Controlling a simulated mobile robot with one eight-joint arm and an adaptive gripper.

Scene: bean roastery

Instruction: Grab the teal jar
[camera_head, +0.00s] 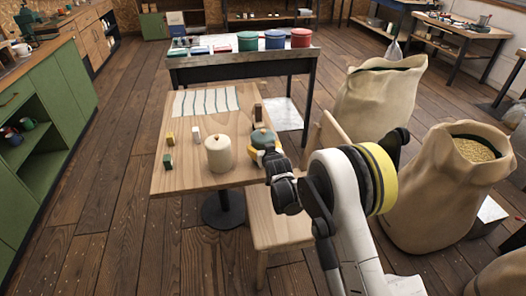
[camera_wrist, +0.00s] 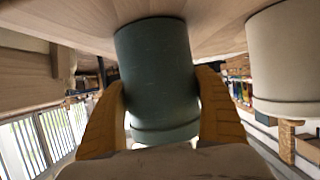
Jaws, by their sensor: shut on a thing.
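The teal jar (camera_head: 262,138) stands near the right side of the wooden table (camera_head: 180,115). My gripper (camera_head: 268,157) reaches it from the front right in the head view. In the wrist view the teal jar (camera_wrist: 158,75) fills the middle, between the two orange-brown fingers of my gripper (camera_wrist: 162,115). The fingers are shut on its sides. The wrist picture appears upside down, with the tabletop at the top. The jar appears to be at the tabletop; I cannot tell whether it is lifted.
A cream jar (camera_head: 219,154) stands close to the left of the teal jar. A dark brown block (camera_head: 257,112) is behind it. Small blocks (camera_head: 168,160) and a striped cloth (camera_head: 206,101) lie on the table. A wooden chair (camera_head: 278,230) and burlap sacks (camera_head: 450,185) are near my arm.

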